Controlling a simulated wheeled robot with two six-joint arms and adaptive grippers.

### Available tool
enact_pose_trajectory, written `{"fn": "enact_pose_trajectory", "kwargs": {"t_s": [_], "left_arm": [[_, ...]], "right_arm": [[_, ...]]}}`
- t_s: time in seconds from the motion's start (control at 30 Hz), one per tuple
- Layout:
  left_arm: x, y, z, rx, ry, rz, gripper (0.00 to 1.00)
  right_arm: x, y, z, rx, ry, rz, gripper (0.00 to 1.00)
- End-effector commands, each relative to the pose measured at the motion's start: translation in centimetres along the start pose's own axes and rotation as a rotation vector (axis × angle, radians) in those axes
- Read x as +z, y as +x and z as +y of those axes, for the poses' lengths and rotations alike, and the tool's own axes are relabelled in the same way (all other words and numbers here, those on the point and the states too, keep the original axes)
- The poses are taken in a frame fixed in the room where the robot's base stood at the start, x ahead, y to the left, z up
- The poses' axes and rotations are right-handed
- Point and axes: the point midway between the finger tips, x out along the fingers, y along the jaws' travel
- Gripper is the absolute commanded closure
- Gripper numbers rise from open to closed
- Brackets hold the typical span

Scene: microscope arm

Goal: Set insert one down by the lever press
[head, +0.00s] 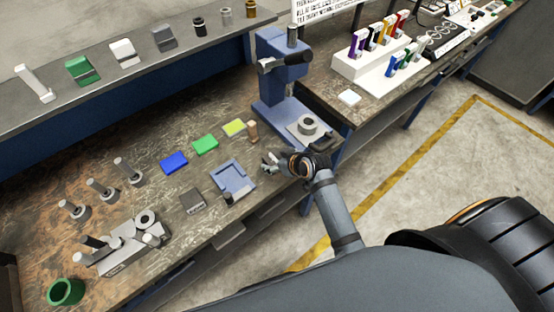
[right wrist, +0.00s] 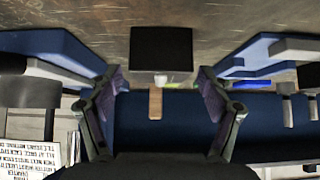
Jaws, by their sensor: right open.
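The blue lever press (head: 282,78) stands at the right end of the near bench, with a grey ring on its base plate. A small tan peg (head: 253,131), which looks like insert one, stands upright on the bench just left of the press base. In the right wrist view the tan peg (right wrist: 155,103) shows between my fingers, but I cannot tell its distance there. My right gripper (head: 269,161) is open and empty, in front of the peg near the bench's front edge, apart from it in the head view. My left gripper is not in view.
Yellow-green (head: 233,128), green (head: 204,145) and blue (head: 173,162) pads lie left of the peg. A blue-grey fixture (head: 232,178) and a small grey block (head: 193,200) sit nearer the front. Several grey posts, a grey holder (head: 122,256) and a green cup (head: 66,291) are further left.

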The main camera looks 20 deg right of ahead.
Motion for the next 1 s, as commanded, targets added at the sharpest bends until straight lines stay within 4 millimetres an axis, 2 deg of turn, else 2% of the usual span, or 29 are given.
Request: {"fn": "enact_pose_trajectory", "kwargs": {"t_s": [0.13, 0.23, 0.5, 0.7, 1.0], "left_arm": [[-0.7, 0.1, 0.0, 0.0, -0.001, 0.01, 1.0], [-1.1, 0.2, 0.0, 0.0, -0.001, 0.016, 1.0], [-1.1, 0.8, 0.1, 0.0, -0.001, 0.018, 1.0], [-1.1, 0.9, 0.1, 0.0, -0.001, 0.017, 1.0], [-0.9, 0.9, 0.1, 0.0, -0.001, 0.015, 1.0]], "right_arm": [[0.0, -0.3, 0.0, 0.001, 0.0, 0.001, 0.21], [0.1, -1.5, 0.1, 0.001, 0.0, 0.001, 0.21], [0.1, -8.0, 0.1, 0.002, -0.005, 0.0, 0.21], [0.0, -11.3, 0.1, 0.002, -0.005, 0.001, 0.21], [-0.1, -12.0, 0.0, -0.001, 0.0, 0.001, 0.21]]}}
